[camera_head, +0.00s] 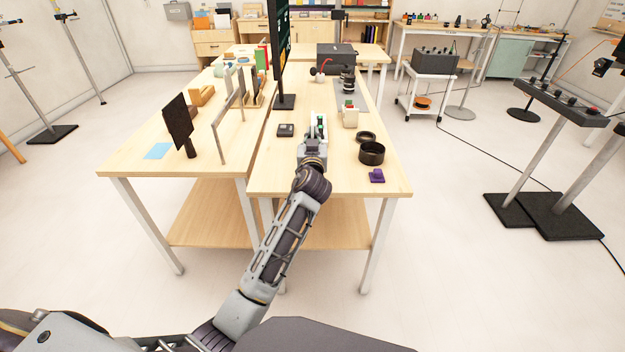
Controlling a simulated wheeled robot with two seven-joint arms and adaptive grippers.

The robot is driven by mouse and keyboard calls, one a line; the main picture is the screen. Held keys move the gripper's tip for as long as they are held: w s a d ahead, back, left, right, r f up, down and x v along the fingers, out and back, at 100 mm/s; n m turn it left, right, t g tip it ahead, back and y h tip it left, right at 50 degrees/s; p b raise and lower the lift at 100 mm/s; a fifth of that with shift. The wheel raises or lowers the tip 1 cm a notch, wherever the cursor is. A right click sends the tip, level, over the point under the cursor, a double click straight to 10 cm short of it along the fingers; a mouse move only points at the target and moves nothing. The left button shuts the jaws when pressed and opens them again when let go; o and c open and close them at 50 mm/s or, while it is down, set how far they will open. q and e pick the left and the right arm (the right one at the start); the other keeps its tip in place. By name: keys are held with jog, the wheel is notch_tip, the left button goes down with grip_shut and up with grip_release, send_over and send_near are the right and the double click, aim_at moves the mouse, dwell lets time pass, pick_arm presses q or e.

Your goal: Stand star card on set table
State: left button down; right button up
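No card with a star can be made out. A flat light-blue card (157,151) lies on the left table (125,166), near its front edge, with no star visible on it. Which table is the set table cannot be told. My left arm reaches up over the right table (345,183). My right gripper is not in view.
A black cup (371,153), a dark ring (366,136) and a purple piece (377,176) lie right of my gripper. A tall dark sign (281,50) stands behind.

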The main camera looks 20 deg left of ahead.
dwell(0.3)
pick_arm(q)
notch_tip(320, 180, down, 5)
jog(key=shift+b, duration=0.55)
jog(key=shift+f, duration=0.4)
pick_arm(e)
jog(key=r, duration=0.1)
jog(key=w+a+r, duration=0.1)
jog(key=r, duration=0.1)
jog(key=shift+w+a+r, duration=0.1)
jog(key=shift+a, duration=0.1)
pick_arm(q)
jog(key=shift+f, duration=0.5)
jog(key=shift+f+b, duration=0.4)
jog(key=shift+f, duration=0.5)
jog(key=shift+f+b, duration=0.3)
jog(key=shift+f, duration=0.2)
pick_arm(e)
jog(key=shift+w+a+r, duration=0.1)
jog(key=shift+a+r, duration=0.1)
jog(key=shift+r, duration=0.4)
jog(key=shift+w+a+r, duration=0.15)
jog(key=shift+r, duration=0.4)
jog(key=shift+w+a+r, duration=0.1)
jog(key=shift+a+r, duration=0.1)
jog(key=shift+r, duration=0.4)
